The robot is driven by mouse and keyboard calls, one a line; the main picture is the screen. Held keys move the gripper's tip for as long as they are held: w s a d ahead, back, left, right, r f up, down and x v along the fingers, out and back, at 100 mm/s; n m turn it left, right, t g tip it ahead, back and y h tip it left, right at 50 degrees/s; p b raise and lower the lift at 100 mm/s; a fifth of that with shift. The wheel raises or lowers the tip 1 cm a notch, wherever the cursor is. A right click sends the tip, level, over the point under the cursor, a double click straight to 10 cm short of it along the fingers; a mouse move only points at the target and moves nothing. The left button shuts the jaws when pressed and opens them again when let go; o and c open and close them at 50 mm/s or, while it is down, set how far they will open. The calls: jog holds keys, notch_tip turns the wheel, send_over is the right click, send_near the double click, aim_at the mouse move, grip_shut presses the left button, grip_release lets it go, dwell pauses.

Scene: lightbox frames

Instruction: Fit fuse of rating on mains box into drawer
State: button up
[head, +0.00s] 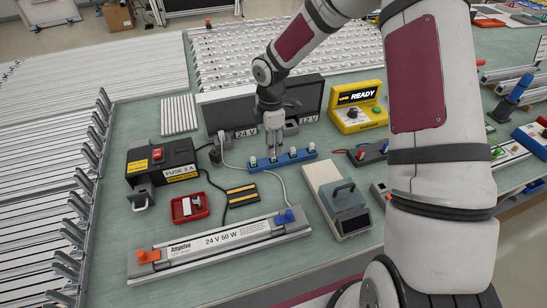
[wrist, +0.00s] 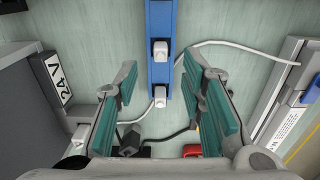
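The mains box (head: 160,161) is black with a red switch, stands at the left of the bench and carries a label reading "FUSE 3 A". A grey drawer (head: 142,196) juts from its lower front; its inside is too small to make out. A blue holder strip (head: 283,159) with several small upright fuses lies mid-bench. In the wrist view the strip (wrist: 160,20) runs vertically, with white-topped fuses (wrist: 160,50) and (wrist: 161,97); their ratings cannot be read. My gripper (head: 273,153) points down over the strip. Its green pads (wrist: 160,75) are wide apart, with nothing gripped.
A red tray (head: 190,207) with a small pale item lies before the mains box. A long 24 V 50 W light fixture (head: 215,243) spans the front. A grey-blue device (head: 339,200) and a yellow "READY" tester (head: 358,108) stand right. Cables cross the bench near the strip.

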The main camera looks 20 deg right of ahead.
jog(key=shift+d+f+p, duration=0.15)
jog(key=shift+f+p, duration=0.05)
jog(key=shift+f, duration=0.9)
jog(key=shift+d+f+p, duration=0.15)
jog(key=shift+f+p, duration=0.05)
jog(key=shift+f, duration=0.9)
grip_shut()
jog(key=shift+r, duration=0.1)
jog(key=shift+r, duration=0.85)
jog(key=shift+s+a+r+b, duration=0.15)
jog(key=shift+s+r+b, duration=0.1)
jog(key=shift+r, duration=0.2)
jog(key=shift+s+a+r+b, duration=0.1)
jog(key=shift+s+r+b, duration=0.1)
jog(key=shift+r, duration=0.25)
jog(key=s+a+r, duration=0.1)
jog(key=s+a, duration=0.6)
jog(key=s, duration=0.6)
jog(key=shift+a+r+b, duration=0.2)
jog(key=shift+a+b, duration=0.05)
jog(key=shift+b, duration=0.15)
